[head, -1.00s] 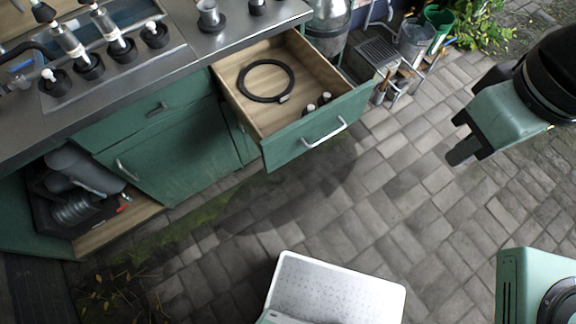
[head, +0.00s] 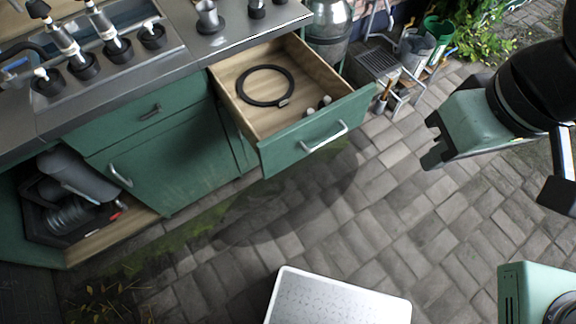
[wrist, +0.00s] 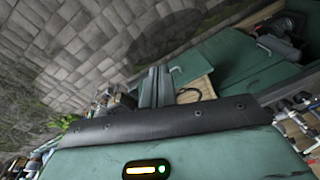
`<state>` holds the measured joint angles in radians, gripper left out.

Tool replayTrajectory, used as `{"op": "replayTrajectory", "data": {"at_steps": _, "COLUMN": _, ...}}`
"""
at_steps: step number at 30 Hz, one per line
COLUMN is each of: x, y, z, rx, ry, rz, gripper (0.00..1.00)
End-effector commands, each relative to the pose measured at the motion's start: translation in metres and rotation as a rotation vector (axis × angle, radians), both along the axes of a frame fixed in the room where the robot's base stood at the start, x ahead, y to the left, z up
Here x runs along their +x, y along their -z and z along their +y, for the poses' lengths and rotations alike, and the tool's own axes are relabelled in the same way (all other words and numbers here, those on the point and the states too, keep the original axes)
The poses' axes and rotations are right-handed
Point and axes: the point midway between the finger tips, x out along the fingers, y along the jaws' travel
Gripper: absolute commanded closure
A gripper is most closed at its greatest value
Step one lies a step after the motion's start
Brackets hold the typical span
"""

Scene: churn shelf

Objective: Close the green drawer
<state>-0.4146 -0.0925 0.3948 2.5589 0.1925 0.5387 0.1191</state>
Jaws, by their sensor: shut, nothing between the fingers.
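The green drawer (head: 290,148) stands pulled out from under the steel worktop, with a pale bar handle (head: 323,137) on its front. Its wooden inside holds a black ring (head: 266,86) and small pale-topped items (head: 318,106) near the front. My gripper (head: 432,157) is in the air to the right of the drawer, well apart from it. Its fingers are together and empty. In the wrist view the shut fingers (wrist: 155,86) point towards the drawer (wrist: 190,64), and they and the palm edge hide part of it.
A lower cupboard (head: 60,210) at the left is open with dark equipment inside. Pump bottles stand on the worktop (head: 180,55). A metal churn (head: 328,30), a rack and buckets (head: 415,50) stand behind the drawer. The paving (head: 330,225) before the drawer is clear.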

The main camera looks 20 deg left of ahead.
Motion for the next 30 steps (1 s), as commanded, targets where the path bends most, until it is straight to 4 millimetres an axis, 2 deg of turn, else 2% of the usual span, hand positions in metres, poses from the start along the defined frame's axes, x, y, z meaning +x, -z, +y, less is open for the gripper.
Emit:
{"op": "replayTrajectory", "data": {"at_steps": 1, "x": 0.001, "y": 0.015, "z": 0.004, "rx": 0.015, "ry": 0.021, "rz": -0.004, "gripper": 1.0}}
{"op": "replayTrajectory", "data": {"at_steps": 5, "x": 0.003, "y": 0.04, "z": 0.017, "rx": 0.062, "ry": 0.092, "rz": -0.017, "gripper": 1.0}}
{"op": "replayTrajectory", "data": {"at_steps": 12, "x": 0.011, "y": 0.097, "z": 0.047, "rx": 0.187, "ry": 0.282, "rz": -0.036, "gripper": 1.0}}
{"op": "replayTrajectory", "data": {"at_steps": 30, "x": 0.029, "y": 0.226, "z": 0.11, "rx": 0.524, "ry": 0.782, "rz": -0.018, "gripper": 1.0}}
